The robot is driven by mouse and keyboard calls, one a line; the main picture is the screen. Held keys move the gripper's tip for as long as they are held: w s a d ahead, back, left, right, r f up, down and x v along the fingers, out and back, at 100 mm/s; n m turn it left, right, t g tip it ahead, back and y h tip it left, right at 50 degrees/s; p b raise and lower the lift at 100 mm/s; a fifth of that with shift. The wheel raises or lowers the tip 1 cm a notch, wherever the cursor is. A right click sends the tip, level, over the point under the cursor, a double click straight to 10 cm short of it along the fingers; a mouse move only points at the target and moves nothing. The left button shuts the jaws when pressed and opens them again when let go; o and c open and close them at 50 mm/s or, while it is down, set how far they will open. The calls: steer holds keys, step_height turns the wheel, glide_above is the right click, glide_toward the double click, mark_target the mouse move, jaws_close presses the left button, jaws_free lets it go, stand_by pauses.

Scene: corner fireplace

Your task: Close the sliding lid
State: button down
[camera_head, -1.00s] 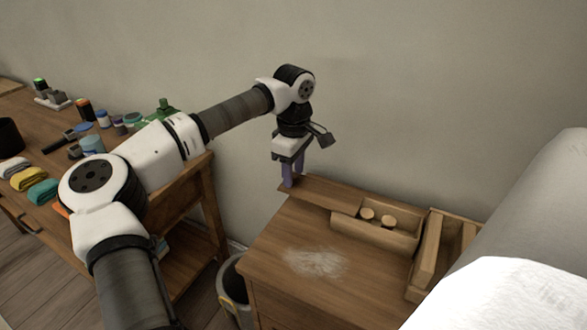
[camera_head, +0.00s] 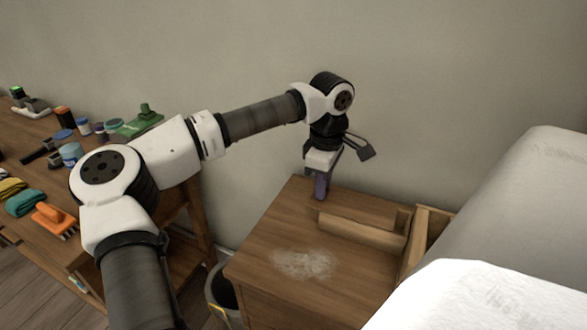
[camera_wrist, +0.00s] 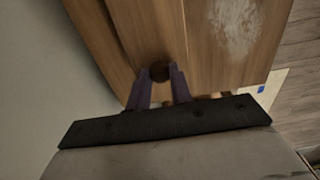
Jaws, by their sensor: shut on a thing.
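The sliding lid (camera_wrist: 112,38) is a flat wooden board. In the wrist view, a dark round knob (camera_wrist: 160,72) on it sits between the purple fingers of my gripper (camera_wrist: 158,80), which is shut on it. In the head view, my gripper (camera_head: 320,190) points down at the left end of the narrow wooden box (camera_head: 362,236). The lid now lies over most of the box, and the round pieces inside are hidden in that view. A small gap seems to show near the right end.
The box stands on a wooden cabinet (camera_head: 345,285) with a pale dusty patch (camera_head: 303,264). A wooden tray (camera_head: 428,232) stands right of the box, beside a white bed (camera_head: 500,290). A cluttered workbench (camera_head: 40,235) is at left, with a bin (camera_head: 222,295) between.

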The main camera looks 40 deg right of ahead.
mark_target(337, 201)
steer(key=shift+s+d, duration=0.3)
steer(key=shift+s, duration=0.55)
steer(key=shift+s+d, duration=0.3)
steer(key=shift+s, duration=0.5)
steer(key=c, duration=1.2)
jaws_free()
steer(key=shift+c, duration=0.2)
step_height(337, 201, up, 14)
steer(key=shift+f, duration=0.1)
